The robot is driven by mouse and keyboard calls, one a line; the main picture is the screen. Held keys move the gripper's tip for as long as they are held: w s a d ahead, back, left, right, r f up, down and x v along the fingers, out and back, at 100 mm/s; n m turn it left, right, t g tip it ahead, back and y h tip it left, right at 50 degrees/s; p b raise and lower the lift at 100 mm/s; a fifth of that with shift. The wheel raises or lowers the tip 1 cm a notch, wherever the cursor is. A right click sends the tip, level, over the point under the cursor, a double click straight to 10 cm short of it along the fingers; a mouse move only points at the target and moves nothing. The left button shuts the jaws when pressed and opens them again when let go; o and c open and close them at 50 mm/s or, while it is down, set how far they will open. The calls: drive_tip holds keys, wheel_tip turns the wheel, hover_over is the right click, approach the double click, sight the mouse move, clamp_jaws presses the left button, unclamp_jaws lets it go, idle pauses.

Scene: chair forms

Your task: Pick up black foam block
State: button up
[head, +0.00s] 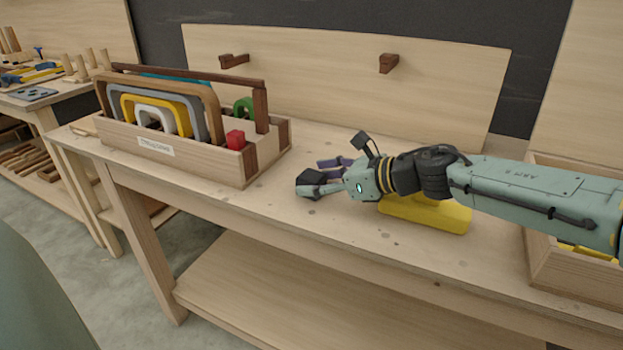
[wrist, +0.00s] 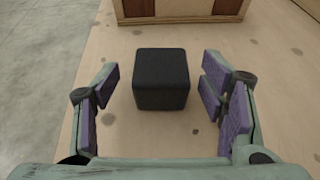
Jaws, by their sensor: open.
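The black foam block (wrist: 161,80) is a dark cube with rounded edges. It sits on the wooden bench top, ahead of and between the fingers in the wrist view. In the head view the block (head: 309,180) shows at the fingertips, partly hidden by a finger. My gripper (wrist: 160,88) is open, with purple pads to the left and right of the block. Bare wood shows between the block and the pads on both sides. In the head view my gripper (head: 322,176) is low over the bench, pointing left.
A wooden tote (head: 190,156) with coloured arches and a red block (head: 235,139) stands on the bench to the left. A yellow piece (head: 427,212) lies under my arm. A wooden box (head: 565,275) is at the right. The bench (head: 255,205) is clear at the front.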

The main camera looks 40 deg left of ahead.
drive_tip(key=shift+x, duration=1)
drive_tip(key=c, duration=0.8)
